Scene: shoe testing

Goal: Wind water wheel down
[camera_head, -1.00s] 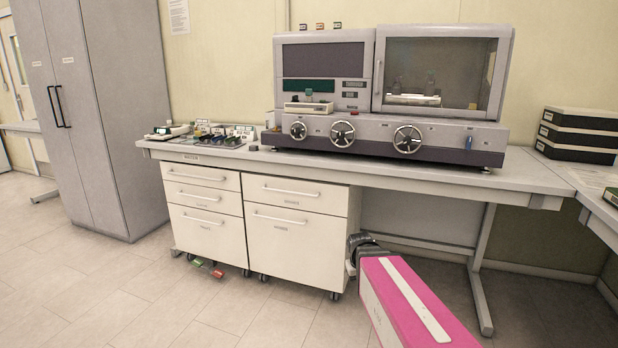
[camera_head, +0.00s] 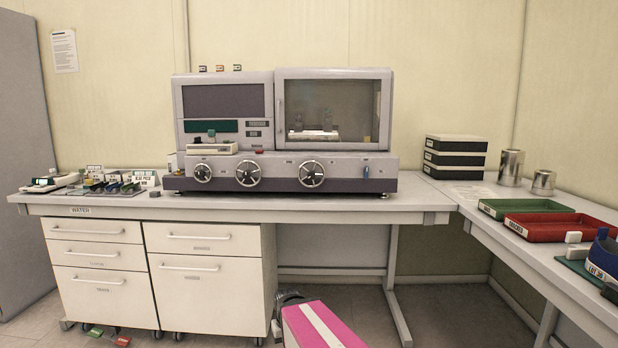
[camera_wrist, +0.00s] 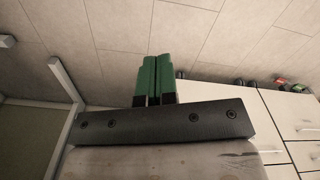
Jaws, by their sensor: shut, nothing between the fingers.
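A grey bench machine (camera_head: 340,172) has three spoked handwheels along its lower front. They are a left wheel (camera_head: 203,173), a middle wheel (camera_head: 248,173) and a right wheel (camera_head: 311,174). Their labels are too small to read, so I cannot tell which is the water wheel. My gripper (camera_wrist: 156,62) shows in the wrist view with its green fingers together and empty. It points over the tiled floor, apart from the machine. In the head view only my pink arm part shows at the bottom, below the bench, and the fingers are hidden.
Two white drawer units (camera_head: 215,291) stand under the bench. A blue lever (camera_head: 366,172) is right of the wheels. Small trays (camera_head: 115,188) lie left of the machine. Black boxes (camera_head: 454,158) and a red tray (camera_head: 548,226) are on the right. The bench front is mostly clear.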

